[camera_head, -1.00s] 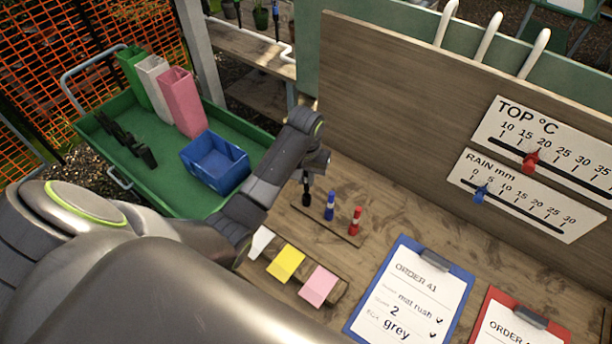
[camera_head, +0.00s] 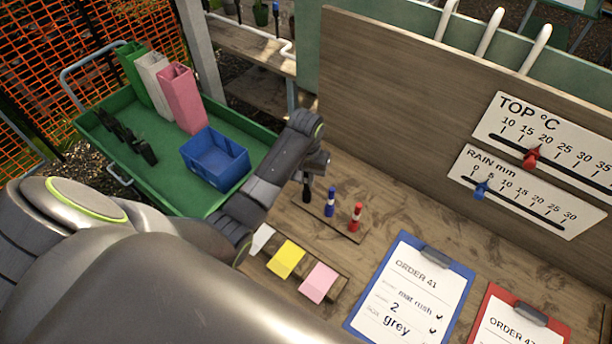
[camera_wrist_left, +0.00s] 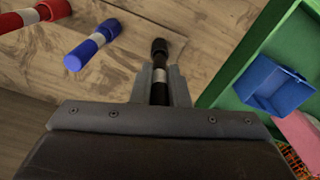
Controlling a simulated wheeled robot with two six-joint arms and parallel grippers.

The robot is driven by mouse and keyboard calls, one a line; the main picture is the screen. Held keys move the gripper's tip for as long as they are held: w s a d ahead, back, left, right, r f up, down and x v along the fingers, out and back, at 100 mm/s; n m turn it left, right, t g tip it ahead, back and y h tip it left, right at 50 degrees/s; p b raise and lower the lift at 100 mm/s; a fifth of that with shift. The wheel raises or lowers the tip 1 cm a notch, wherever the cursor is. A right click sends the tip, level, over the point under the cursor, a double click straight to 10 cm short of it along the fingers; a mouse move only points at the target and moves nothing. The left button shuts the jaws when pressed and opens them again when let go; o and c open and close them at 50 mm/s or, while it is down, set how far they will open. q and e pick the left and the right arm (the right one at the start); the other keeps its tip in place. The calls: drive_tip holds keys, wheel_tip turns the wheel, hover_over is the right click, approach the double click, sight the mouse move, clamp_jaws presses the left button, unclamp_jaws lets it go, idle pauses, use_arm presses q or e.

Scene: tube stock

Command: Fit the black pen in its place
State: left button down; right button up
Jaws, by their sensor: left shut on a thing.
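The black pen (camera_head: 306,192) is upright, hanging from my left gripper (camera_head: 313,172) by the left end of a wooden pen strip (camera_head: 345,232). In the left wrist view the pen (camera_wrist_left: 159,72) with its pale band is between the two fingers of the shut left gripper (camera_wrist_left: 157,88). A blue pen (camera_head: 330,203) and a red pen (camera_head: 356,217) stand upright in the strip. The black pen's lower end is near the strip; I cannot tell whether it is in a hole. My right gripper is not in view.
A green tray cart (camera_head: 230,125) with a blue bin (camera_head: 215,160) stands at the left. Yellow (camera_head: 286,259), pink (camera_head: 318,283) and white cards lie in front of the strip. A blue clipboard (camera_head: 347,325) lies to the right. A wooden board (camera_head: 400,90) rises behind.

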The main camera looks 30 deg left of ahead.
use_arm(q)
drive_tip(key=shift+f, duration=1.5)
drive_tip(key=c, duration=1.3)
unclamp_jaws()
